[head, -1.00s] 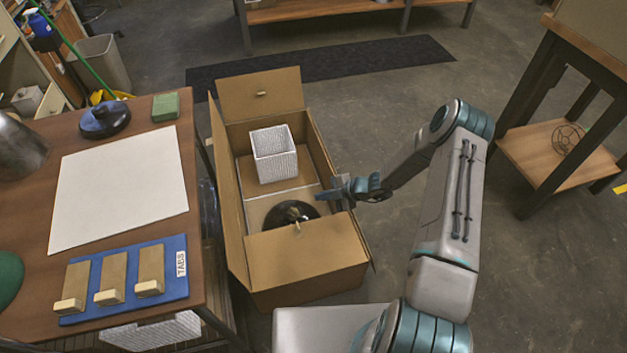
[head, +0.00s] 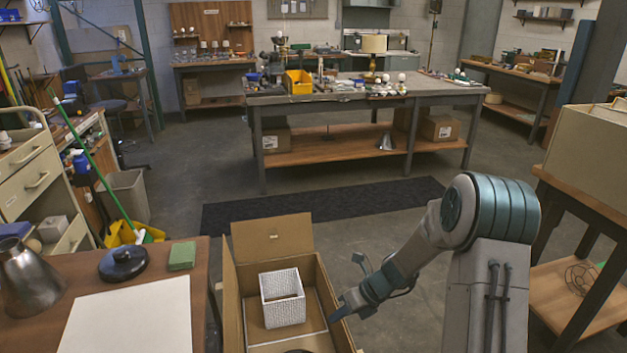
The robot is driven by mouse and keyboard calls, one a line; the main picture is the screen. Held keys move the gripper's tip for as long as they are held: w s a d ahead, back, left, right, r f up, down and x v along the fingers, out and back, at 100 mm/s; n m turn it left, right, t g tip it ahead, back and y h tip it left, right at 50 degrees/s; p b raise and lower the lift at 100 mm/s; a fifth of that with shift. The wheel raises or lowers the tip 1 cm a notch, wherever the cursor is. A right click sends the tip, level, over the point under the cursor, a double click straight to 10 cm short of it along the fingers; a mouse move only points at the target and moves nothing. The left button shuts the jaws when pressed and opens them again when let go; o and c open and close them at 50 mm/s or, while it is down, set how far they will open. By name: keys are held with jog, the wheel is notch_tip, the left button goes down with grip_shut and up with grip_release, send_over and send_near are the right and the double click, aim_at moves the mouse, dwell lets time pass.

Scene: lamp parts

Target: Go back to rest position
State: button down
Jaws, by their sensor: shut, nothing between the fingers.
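My gripper (head: 338,309) is at the end of my arm, over the right wall of the open cardboard box (head: 316,262). It is shut and holds nothing. Its tip points down and to the left, to the right of a white textured square shade (head: 283,298) that stands in the box. My arm reaches in from the right and bends down toward the box. The near end of the box is cut off by the lower edge of the picture, with a small part of a dark round thing (head: 298,351) there.
A wooden table (head: 214,262) at the left bears a white sheet (head: 130,318), a dark round base (head: 122,264), a green block (head: 182,255) and a metal shade (head: 28,280). A shelf table (head: 560,300) stands at right. Beyond the black mat (head: 350,205) is a long workbench (head: 365,95).

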jog(key=s+d+r+n+h+p, duration=0.2)
jog(key=s+r+n+p, duration=0.1)
jog(key=s+r+n, duration=0.4)
jog(key=s+d+r+n+t+h+p, duration=0.1)
jog(key=s+d+r+n+h+p, duration=0.2)
jog(key=s+r+n, duration=0.5)
jog(key=s+d+r+n+t+h+p, duration=0.1)
jog(key=s+d+r+n+h+p, duration=0.1)
jog(key=s+r+n, duration=0.5)
notch_tip(320, 180, up, 9)
jog(key=d+n+p, duration=0.1)
jog(key=n, duration=0.5)
jog(key=shift+s+d+n+h, duration=0.25)
jog(key=shift+s+n+h, duration=0.05)
jog(key=shift+s+h, duration=0.1)
jog(key=shift+d, duration=0.1)
